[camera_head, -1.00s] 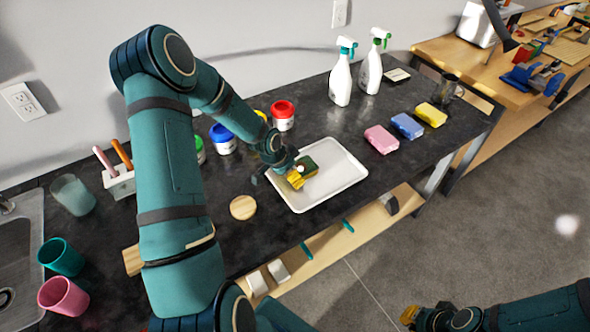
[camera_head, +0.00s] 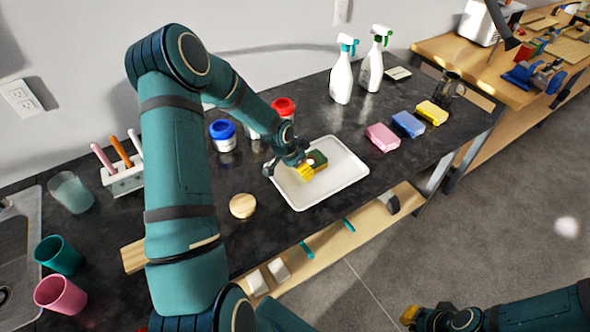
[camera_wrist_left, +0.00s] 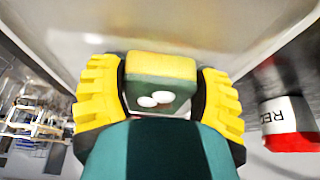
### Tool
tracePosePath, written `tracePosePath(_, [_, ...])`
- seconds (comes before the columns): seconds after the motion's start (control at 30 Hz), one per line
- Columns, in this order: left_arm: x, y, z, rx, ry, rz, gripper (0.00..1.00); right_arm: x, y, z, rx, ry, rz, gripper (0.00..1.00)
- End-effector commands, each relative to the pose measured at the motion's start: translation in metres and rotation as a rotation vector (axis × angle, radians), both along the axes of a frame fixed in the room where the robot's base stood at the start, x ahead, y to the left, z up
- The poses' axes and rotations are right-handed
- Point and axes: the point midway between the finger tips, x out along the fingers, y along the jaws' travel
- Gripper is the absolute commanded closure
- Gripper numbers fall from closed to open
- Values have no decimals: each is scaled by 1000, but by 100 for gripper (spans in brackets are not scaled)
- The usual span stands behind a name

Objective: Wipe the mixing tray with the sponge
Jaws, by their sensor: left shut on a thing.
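The white rectangular mixing tray (camera_head: 342,178) lies on the dark worktop, and its pale surface fills the upper part of the left wrist view (camera_wrist_left: 215,22). My left gripper (camera_head: 307,167) is over the tray, shut on the sponge (camera_head: 318,159), a yellow and green block. In the left wrist view the sponge (camera_wrist_left: 160,68) sits between the yellow fingers, with white blobs on its green side. I cannot tell whether the sponge touches the tray. My right gripper (camera_head: 411,315) is at the bottom, away from the worktop; its opening is unclear.
Pink (camera_head: 382,137), blue (camera_head: 408,124) and yellow (camera_head: 432,112) sponges lie right of the tray. Two spray bottles (camera_head: 342,78) stand behind. Lidded jars (camera_head: 222,135) stand back left. A wooden disc (camera_head: 242,206) lies left of the tray. Cups (camera_head: 60,294) stand by the sink.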

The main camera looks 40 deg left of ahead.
Motion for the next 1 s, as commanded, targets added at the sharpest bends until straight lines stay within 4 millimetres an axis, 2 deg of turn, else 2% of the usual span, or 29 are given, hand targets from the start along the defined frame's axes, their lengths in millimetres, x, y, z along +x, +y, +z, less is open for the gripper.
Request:
tracePosePath(0.7, [43, -17, -1, 0, -2, -1, 55, 0, 0, -14, 0, 0, 0, 100])
tracePosePath(1.0, [50, -20, 0, 0, 0, 0, 55, 0, 0, -15, 0, 0, 0, 100])
